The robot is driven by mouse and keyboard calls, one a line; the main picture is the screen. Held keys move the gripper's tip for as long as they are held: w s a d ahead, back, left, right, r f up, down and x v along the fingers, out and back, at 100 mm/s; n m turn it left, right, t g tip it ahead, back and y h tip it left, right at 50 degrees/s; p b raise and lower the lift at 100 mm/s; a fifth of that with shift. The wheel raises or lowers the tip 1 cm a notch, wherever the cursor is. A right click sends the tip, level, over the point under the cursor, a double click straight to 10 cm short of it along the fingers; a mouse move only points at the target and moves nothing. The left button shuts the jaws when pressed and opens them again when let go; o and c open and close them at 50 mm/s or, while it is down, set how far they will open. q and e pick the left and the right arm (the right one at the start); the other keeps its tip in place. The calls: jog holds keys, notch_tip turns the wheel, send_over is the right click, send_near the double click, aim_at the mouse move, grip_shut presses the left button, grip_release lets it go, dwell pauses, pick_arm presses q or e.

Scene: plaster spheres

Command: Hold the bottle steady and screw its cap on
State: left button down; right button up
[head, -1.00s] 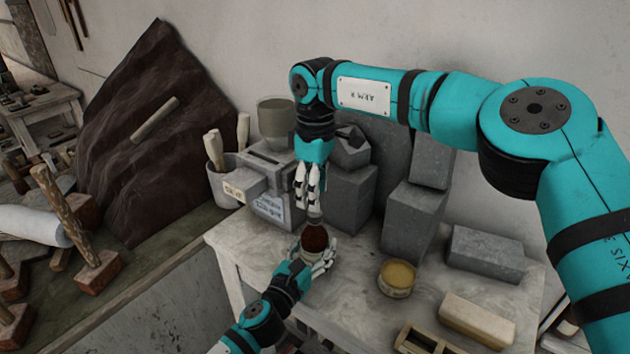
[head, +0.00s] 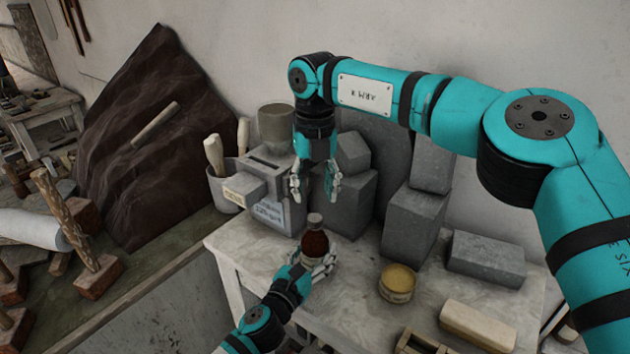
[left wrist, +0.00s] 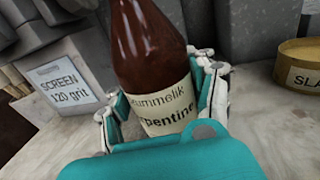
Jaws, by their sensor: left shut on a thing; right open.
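A dark brown bottle (head: 315,244) with a cream label stands upright on the pale worktable. My left gripper (head: 319,266) is shut around its lower part; in the left wrist view the fingers lie on both sides of the bottle (left wrist: 150,50). A grey cap (head: 314,220) sits on top of the bottle's neck; whether it is fully tight cannot be told. My right gripper (head: 315,190) is open and empty, pointing down a little above the cap. The bottle's top is outside the left wrist view.
A round yellow tin (head: 397,283) stands right of the bottle. Grey blocks (head: 412,228) fill the table's back. A box (head: 270,200) marked "SCREEN 120 grit" in the left wrist view (left wrist: 68,88) and a tool pot (head: 222,190) stand left. A pale block (head: 478,325) lies front right.

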aim_at(315, 217)
jog(key=n, duration=0.4)
jog(key=shift+r+n, duration=0.15)
jog(key=shift+n, duration=0.15)
jog(key=n, duration=0.6)
jog(key=shift+r, duration=0.2)
jog(key=n, duration=0.6)
jog(key=shift+r+n, duration=0.2)
jog(key=shift+n, duration=0.1)
jog(key=n, duration=0.4)
jog(key=shift+r+n, duration=0.15)
jog(key=shift+n, duration=0.15)
jog(key=shift+f, duration=4.05)
jog(key=shift+c, duration=0.2)
